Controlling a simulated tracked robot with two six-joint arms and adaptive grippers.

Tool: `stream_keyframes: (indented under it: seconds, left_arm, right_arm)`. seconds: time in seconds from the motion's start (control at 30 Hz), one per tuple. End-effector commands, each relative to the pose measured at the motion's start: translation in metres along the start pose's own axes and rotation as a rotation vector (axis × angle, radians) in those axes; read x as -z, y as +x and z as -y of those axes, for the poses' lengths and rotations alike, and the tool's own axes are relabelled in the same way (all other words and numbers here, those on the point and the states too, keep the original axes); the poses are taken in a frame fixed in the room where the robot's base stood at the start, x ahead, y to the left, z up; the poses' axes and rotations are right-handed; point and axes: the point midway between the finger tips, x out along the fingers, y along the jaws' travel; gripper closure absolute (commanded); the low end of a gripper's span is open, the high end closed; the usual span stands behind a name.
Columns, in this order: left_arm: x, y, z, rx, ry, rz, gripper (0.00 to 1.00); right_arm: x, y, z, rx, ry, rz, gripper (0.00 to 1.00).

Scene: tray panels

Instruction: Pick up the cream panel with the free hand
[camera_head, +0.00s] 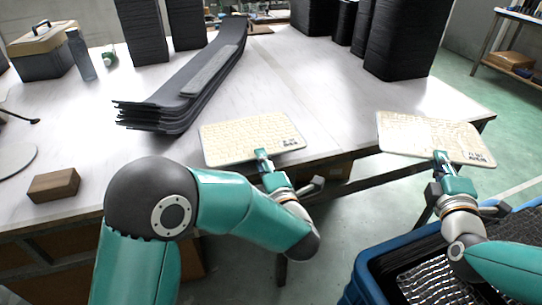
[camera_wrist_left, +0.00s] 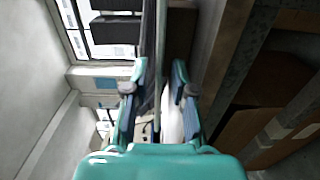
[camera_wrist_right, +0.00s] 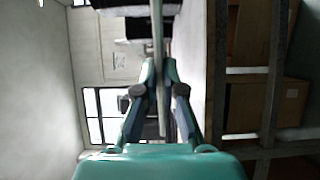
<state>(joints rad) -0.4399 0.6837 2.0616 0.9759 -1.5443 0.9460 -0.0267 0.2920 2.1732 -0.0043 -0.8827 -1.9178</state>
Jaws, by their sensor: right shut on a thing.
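One cream panel (camera_head: 245,137) with a grid of small holes and a dark printed mark lies at the table's front edge, its near side by the edge. My left gripper (camera_head: 261,155) is at this near side. In the left wrist view the panel's thin edge (camera_wrist_left: 160,55) stands between the fingers (camera_wrist_left: 160,75), which are apart with a gap on each side. A second, similar cream panel (camera_head: 420,131) is at the table's right front corner. My right gripper (camera_head: 440,158) is shut on its near edge; the panel also shows edge-on in the right wrist view (camera_wrist_right: 158,40).
A long stack of dark curved panels (camera_head: 165,113) lies behind the left panel on the white table (camera_head: 320,90). Tall black stacks (camera_head: 405,40) stand at the back. A wooden block (camera_head: 53,185) is at the left. A blue crate (camera_head: 368,280) stands below my right arm.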

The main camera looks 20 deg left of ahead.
Motion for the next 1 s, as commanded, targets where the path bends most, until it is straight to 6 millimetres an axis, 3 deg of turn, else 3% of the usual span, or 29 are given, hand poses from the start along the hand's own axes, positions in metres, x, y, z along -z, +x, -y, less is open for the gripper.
stream_keyframes:
  seconds: [0.2,0.5,0.8,1.0]
  left_arm:
    - [0.0005,0.0124,0.0013,0.000,0.000,-0.002,0.75]
    - [0.0005,0.0138,0.0002,0.000,0.001,-0.001,0.75]
    - [0.0008,0.0137,0.0004,0.000,0.001,-0.002,0.99]
    - [0.0009,0.0137,0.0006,0.001,0.001,-0.002,1.00]
  right_arm:
    - [0.0000,0.0002,0.0071,-0.002,0.000,0.000,1.00]
    - [0.0003,0.0004,0.0069,-0.002,0.000,0.000,1.00]
    - [0.0005,0.0005,0.0070,-0.002,0.000,-0.001,1.00]
    - [0.0006,0.0005,0.0070,-0.002,0.000,-0.001,1.00]
